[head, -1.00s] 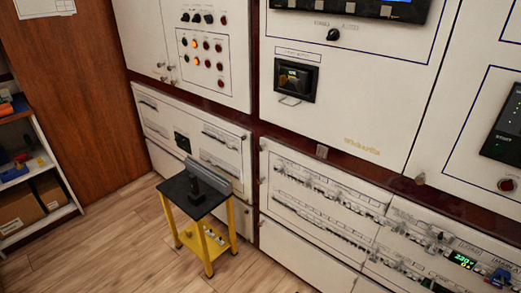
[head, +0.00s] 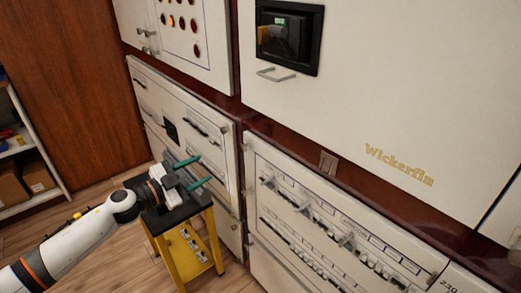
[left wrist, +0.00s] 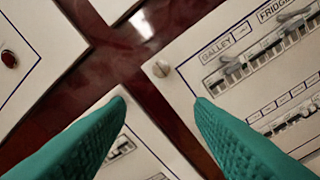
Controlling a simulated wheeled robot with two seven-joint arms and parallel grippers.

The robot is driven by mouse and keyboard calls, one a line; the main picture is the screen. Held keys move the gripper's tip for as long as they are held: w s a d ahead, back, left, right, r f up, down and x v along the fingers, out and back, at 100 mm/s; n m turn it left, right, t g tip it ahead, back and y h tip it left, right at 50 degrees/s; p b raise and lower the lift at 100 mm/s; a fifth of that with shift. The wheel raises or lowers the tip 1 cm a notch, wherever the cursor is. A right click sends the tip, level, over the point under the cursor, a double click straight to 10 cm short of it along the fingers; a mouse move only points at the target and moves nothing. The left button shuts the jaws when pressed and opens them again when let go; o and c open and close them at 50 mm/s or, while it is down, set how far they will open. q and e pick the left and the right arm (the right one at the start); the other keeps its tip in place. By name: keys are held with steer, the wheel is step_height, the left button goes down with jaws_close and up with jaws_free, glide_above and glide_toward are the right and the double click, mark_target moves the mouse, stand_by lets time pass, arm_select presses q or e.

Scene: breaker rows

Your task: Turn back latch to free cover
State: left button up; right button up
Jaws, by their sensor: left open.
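In the left wrist view a round silver latch (left wrist: 161,69) sits at the near corner of a white breaker cover (left wrist: 205,45) labelled GALLEY and FRIDGE. The breaker cover also shows in the head view (head: 345,215), right of my gripper. My left gripper (head: 200,170) has two green ridged fingers, apart and empty, pointing at the panels. In the left wrist view its fingertips (left wrist: 160,103) appear just below the latch, one to each side, with nothing between them. I cannot tell the exact gap to the latch. My right gripper is not in view.
A yellow-legged stand with a dark top (head: 180,215) is below and partly behind my left gripper. Dark red framing (head: 300,147) separates the white panels. A metal handle (head: 275,75) juts from the upper panel. A shelf (head: 25,150) stands far left.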

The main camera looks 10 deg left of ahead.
mark_target(240, 149)
arm_select(q)
steer(key=shift+m+h, duration=0.3)
steer(key=shift+m, duration=0.1)
steer(key=x, duration=0.3)
steer(key=r+x, duration=0.1)
steer(key=x, duration=0.7)
steer(key=shift+s+d+r, duration=0.15)
steer(key=shift+d, duration=0.35)
steer(key=shift+w+d, duration=0.35)
steer(key=shift+w, duration=0.1)
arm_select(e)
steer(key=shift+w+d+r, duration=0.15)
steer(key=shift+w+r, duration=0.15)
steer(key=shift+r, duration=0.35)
arm_select(q)
steer(key=c, duration=1)
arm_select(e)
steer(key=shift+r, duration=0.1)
